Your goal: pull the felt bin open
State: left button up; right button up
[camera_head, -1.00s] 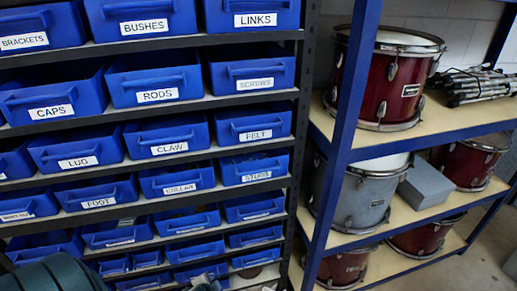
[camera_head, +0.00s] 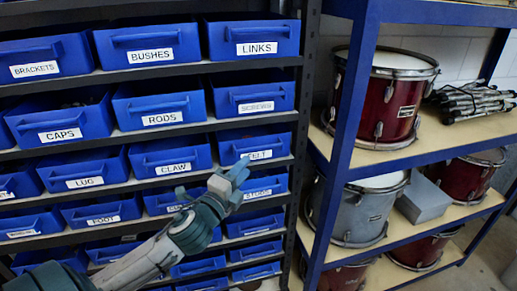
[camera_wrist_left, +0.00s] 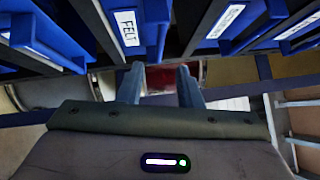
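The felt bin (camera_head: 236,150) is a blue drawer in the right column of the rack, with a white FELT label on its front. It looks pushed in like its neighbours. In the left wrist view the felt bin (camera_wrist_left: 150,22) is at the top, seen turned on its side. My left gripper (camera_head: 238,176) is in front of the rack, just below the felt bin's label, overlapping the picture of the STUDS bin. In the wrist view its two fingers (camera_wrist_left: 160,80) stand apart with nothing between them. I see no contact with the bin. My right gripper is out of view.
Other labelled blue bins, such as CLAW (camera_head: 170,157) and SCREWS (camera_head: 253,97), crowd around. A dark rack post (camera_head: 301,130) stands to the right of the felt bin. Beyond it, a blue-framed shelf (camera_head: 345,130) holds drums.

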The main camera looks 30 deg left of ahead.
aim_at(260, 149)
pick_arm(q)
jog(key=w+p, duration=0.1)
jog(key=w, duration=0.1)
jog(key=w+p, duration=0.1)
jog(key=w, duration=0.1)
jog(key=w+r+p, duration=0.1)
jog(key=w, duration=0.2)
jog(key=shift+w+a+r, duration=0.1)
jog(key=shift+a, duration=0.15)
jog(key=shift+w, duration=0.6)
grip_shut()
